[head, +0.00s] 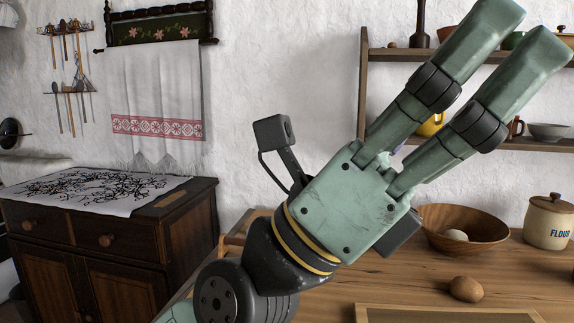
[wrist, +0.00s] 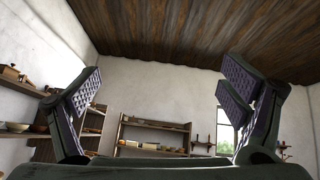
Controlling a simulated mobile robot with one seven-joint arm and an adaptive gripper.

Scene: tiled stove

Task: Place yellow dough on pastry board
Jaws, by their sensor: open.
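My gripper (head: 524,32) is raised high above the table, pointing up and to the right, with its two fingers apart and nothing between them. The wrist view also shows the open gripper (wrist: 163,80), aimed at the ceiling and far wall. A flat wooden board (head: 450,315), likely the pastry board, lies at the bottom edge of the head view, mostly cut off. A tan-brown rounded lump (head: 466,289) sits on the table just behind it. A pale round lump (head: 455,235) lies in a wooden bowl (head: 480,222). I cannot tell whether either lump is the yellow dough.
A flour jar (head: 549,222) stands right of the bowl on the wooden table (head: 390,285). A wall shelf (head: 400,56) with pots is behind my gripper. A dark cabinet (head: 110,240) with a patterned cloth stands at left. Table room is free left of the tan-brown lump.

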